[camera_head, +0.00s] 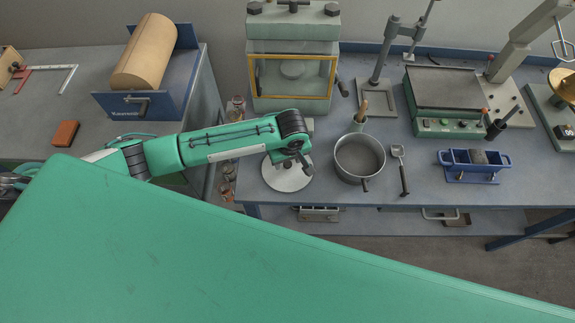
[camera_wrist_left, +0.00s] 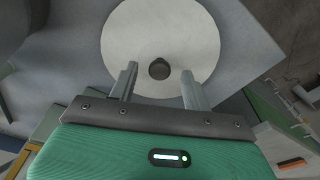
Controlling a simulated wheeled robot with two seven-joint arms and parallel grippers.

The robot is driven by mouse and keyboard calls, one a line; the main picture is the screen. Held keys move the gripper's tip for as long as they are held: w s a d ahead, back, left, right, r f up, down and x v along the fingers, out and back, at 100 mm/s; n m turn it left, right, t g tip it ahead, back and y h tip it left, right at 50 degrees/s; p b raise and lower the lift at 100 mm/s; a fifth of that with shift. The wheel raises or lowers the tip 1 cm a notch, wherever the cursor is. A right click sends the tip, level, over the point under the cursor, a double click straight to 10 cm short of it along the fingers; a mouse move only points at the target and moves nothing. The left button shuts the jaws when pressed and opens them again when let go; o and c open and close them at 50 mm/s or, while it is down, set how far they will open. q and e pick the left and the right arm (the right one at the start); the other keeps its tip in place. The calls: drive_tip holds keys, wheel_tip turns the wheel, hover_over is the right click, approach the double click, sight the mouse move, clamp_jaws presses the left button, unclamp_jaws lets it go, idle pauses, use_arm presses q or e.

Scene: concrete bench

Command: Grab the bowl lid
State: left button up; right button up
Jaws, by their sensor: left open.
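The bowl lid (camera_head: 285,180) is a round pale disc lying on the blue-grey bench near its front edge, left of the metal bowl (camera_head: 359,160). My left gripper (camera_head: 304,169) is over the lid, coming in from the left. My right gripper is in neither view.
A glass-fronted cabinet (camera_head: 291,80) stands behind the lid. A ladle-like tool (camera_head: 402,170) lies right of the bowl, and a blue holder (camera_head: 472,166) is further right. Small jars (camera_head: 231,172) stand at the left in the gap between benches.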

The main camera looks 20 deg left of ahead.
use_arm(q)
drive_tip(key=shift+f, duration=0.45)
drive_tip(key=shift+c, duration=0.2)
drive_tip(key=c, duration=1)
clamp_jaws()
drive_tip(key=shift+r, duration=0.15)
